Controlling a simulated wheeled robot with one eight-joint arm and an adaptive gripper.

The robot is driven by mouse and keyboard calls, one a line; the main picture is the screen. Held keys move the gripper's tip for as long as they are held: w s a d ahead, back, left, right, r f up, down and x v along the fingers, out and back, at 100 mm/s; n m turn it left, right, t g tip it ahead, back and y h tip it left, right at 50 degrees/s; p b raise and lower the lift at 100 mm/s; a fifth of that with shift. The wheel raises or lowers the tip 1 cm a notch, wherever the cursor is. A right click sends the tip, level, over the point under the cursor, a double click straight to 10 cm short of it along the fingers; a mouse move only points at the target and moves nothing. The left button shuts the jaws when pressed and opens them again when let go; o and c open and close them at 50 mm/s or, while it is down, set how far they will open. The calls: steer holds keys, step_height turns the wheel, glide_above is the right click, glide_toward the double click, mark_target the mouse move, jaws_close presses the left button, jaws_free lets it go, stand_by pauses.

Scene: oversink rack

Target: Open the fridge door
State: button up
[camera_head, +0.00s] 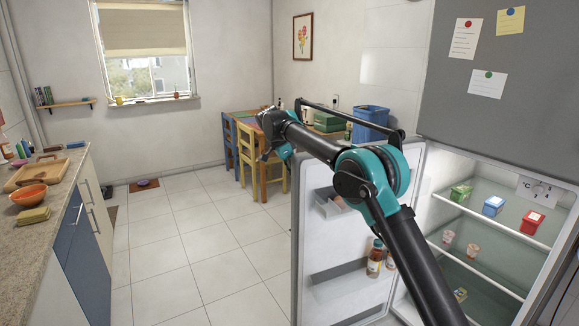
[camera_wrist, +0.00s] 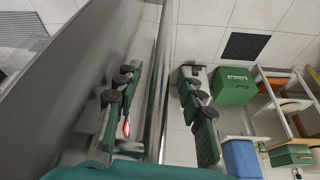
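The fridge door (camera_head: 318,240) stands wide open in the head view, its white inner side with shelves and bottles facing me. The lit fridge interior (camera_head: 480,250) shows at the right, with small boxes and cups on its shelves. My arm reaches across the opening and over the door. My gripper (camera_head: 268,135) is beyond the door's free edge, its fingers small and dark there. In the wrist view my gripper (camera_wrist: 160,105) has its two fingers wide apart. The grey door (camera_wrist: 70,80) fills the left, and its edge runs between the fingers. I cannot tell whether they touch it.
A wooden table with a yellow chair (camera_head: 262,170) and a blue chair (camera_head: 229,140) stands beyond the door. The tiled floor (camera_head: 190,240) between is clear. A grey upper door (camera_head: 545,95) is shut.

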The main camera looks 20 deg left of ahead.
steer(key=v, duration=1)
steer(key=shift+r, duration=0.35)
steer(key=shift+s+a, duration=0.1)
steer(key=shift+s, duration=0.05)
